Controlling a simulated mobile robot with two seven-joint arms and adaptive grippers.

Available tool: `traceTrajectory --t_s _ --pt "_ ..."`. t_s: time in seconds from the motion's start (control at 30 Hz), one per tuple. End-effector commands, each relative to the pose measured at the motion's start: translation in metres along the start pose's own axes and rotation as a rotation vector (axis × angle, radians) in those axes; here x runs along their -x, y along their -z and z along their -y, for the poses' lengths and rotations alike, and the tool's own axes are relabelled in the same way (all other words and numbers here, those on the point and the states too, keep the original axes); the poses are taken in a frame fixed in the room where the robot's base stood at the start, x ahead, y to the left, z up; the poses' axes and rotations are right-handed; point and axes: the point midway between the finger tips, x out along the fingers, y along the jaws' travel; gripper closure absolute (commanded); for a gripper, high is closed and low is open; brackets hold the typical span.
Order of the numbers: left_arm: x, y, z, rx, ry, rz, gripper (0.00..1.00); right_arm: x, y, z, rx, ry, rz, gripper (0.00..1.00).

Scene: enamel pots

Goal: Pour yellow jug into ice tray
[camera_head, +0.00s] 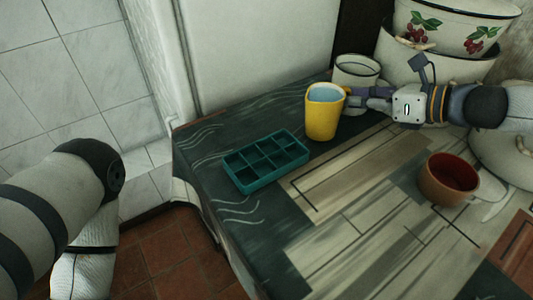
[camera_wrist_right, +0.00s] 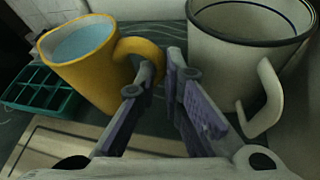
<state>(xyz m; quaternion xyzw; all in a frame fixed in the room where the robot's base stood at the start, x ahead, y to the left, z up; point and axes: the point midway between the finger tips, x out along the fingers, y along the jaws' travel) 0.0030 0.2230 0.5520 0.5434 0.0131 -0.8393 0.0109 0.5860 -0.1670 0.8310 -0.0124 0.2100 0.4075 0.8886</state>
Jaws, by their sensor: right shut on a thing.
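The yellow jug (camera_head: 323,118) stands upright near the back of the table, with pale blue contents inside. It also shows at the left of the right wrist view (camera_wrist_right: 90,75), its handle toward my gripper. My right gripper (camera_head: 350,98) comes in from the right and is shut on the jug's handle. The teal ice tray (camera_head: 239,178), with several square compartments, lies on the table left of and nearer than the jug; its compartments look empty. A corner of it shows in the right wrist view (camera_wrist_right: 40,92). My left arm is at the left, its gripper out of view.
A white mug with a dark rim (camera_head: 357,71) stands close behind the jug and gripper. Stacked enamel pots (camera_head: 440,65) fill the back right. A red-brown bowl (camera_head: 447,180) sits at the right. The table between jug and tray is clear.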

Motion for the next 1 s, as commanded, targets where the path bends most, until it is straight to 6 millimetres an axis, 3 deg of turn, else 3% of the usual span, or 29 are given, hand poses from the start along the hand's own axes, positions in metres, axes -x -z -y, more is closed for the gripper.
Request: traceTrajectory --t_s 1.0 --pt "0.01 0.003 0.0 0.001 -0.001 -0.021 0.6 0.004 -0.017 -0.015 0.137 0.057 -0.022 1.0"
